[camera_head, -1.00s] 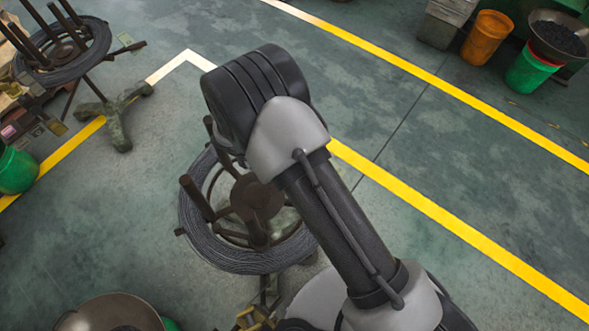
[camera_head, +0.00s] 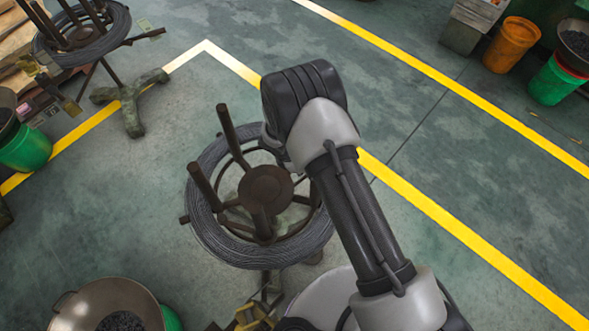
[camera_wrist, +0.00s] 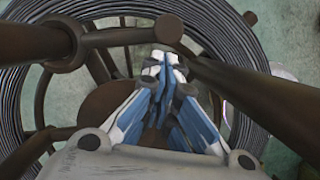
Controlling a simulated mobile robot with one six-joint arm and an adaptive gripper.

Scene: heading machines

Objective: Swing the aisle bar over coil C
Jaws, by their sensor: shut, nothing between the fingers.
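A dark wire coil (camera_head: 207,232) lies around a brown reel stand with a round hub (camera_head: 265,188) and upright posts, in the middle of the head view. No label shows whether it is coil C. My gripper is hidden behind my arm in the head view. In the wrist view my gripper (camera_wrist: 166,66) is shut and empty over the reel, inside the ring of wire (camera_wrist: 235,30). A brown bar (camera_wrist: 115,38) with a rounded end lies just beyond the fingertips; a thicker brown bar (camera_wrist: 255,90) passes to their right. I cannot tell which is the aisle bar.
A second coil on a stand (camera_head: 112,35) is at the upper left, its bar (camera_head: 140,38) sticking out. A green bucket (camera_head: 25,150) is at the left, a metal pan (camera_head: 70,310) at the lower left. Orange (camera_head: 512,45) and green buckets (camera_head: 556,80) are upper right. Open floor lies right.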

